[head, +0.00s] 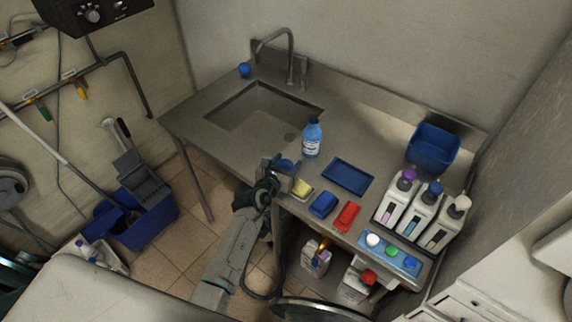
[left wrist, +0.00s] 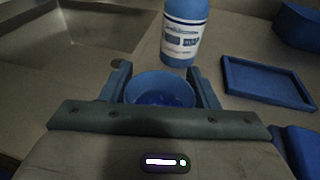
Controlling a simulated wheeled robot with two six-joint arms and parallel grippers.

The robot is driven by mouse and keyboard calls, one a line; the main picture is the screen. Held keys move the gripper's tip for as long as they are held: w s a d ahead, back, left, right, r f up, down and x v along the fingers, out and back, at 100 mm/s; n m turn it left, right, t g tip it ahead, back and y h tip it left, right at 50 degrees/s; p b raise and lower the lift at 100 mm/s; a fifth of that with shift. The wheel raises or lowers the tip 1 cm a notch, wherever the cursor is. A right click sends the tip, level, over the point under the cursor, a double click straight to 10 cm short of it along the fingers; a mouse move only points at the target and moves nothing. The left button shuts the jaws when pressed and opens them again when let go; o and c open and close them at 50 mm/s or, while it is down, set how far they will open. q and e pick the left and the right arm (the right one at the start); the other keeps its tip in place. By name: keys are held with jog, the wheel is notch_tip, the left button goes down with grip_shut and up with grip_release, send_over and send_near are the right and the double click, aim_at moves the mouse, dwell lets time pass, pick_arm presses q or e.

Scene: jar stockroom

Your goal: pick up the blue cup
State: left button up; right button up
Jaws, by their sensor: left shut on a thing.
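The blue cup (head: 287,163) is at the front edge of the steel counter, left of the yellow sponge. My left gripper (head: 274,174) is shut on it, and the fingers partly hide it in the head view. In the left wrist view the cup (left wrist: 160,90) sits upright between the two fingers of the left gripper (left wrist: 160,92), its open rim and empty inside showing. Its base is hidden, so I cannot tell whether it touches the counter. My right gripper is not in view.
A blue labelled bottle (head: 312,139) stands just behind the cup. A blue tray (head: 348,176), a yellow sponge (head: 301,188), a blue block (head: 323,205) and a red block (head: 346,217) lie to the right. The sink (head: 262,106) is behind left. White jugs (head: 420,213) stand far right.

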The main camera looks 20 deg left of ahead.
pick_arm(q)
jog(key=shift+r+p, duration=0.6)
jog(key=shift+r, duration=1.05)
jog(key=s+a+r+b, duration=0.1)
jog(key=s+a+b, duration=0.1)
jog(key=s+a, duration=0.8)
jog(key=shift+a+b+v, duration=0.2)
jog(key=shift+b+v, duration=0.2)
jog(key=shift+v, duration=0.55)
